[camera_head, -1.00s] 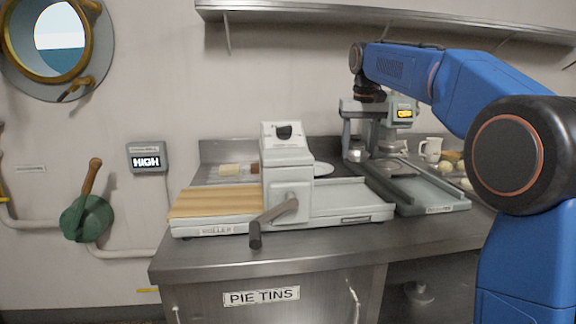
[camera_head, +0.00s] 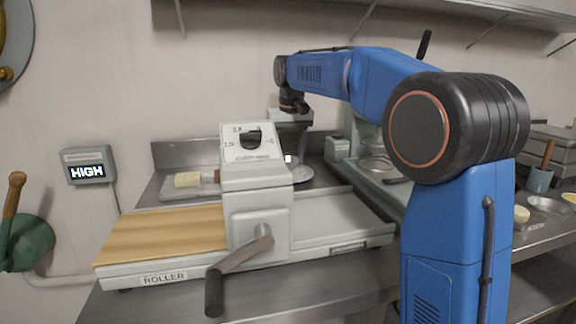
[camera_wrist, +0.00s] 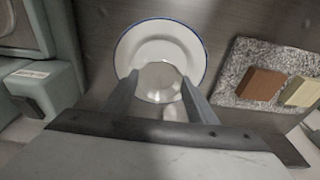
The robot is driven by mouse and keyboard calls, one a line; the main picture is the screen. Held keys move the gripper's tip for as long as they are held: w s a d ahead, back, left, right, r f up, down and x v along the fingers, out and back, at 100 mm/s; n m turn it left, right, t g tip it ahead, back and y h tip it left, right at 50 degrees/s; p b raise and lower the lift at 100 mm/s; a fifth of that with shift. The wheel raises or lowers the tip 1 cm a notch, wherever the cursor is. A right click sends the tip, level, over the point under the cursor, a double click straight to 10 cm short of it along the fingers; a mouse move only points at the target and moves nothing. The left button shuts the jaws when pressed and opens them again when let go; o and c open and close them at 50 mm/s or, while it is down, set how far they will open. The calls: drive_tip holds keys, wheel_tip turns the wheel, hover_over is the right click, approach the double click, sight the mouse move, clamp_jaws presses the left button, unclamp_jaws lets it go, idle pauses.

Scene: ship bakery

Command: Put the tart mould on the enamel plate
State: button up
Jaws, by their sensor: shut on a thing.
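The enamel plate (camera_wrist: 133,47), white with a blue rim, lies flat on the steel counter in the wrist view. In the head view it is partly hidden behind the roller machine (camera_head: 302,174). My gripper (camera_wrist: 158,84) is shut on the tart mould (camera_wrist: 160,80), a round, shiny, pale metal dish between the fingertips. In the head view my gripper (camera_head: 292,150) points down behind the roller, and the mould is not clear.
The roller (camera_head: 255,190), with its wooden board (camera_head: 160,236) and crank (camera_head: 235,270), stands in front of the plate. A speckled slab (camera_wrist: 236,70) with a brown block (camera_wrist: 262,84) and a yellow block (camera_wrist: 300,92) lies right of the plate. A grey-green machine (camera_wrist: 45,85) stands left.

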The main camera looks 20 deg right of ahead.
sight(289, 165)
drive_tip(key=shift+f, duration=1.65)
drive_tip(key=shift+f, duration=0.1)
drive_tip(key=o, duration=0.8)
drive_tip(key=r, duration=0.4)
drive_tip(key=s+r, duration=0.1)
drive_tip(key=r, duration=0.3)
drive_tip(key=s+r, duration=0.1)
drive_tip(key=r, duration=0.3)
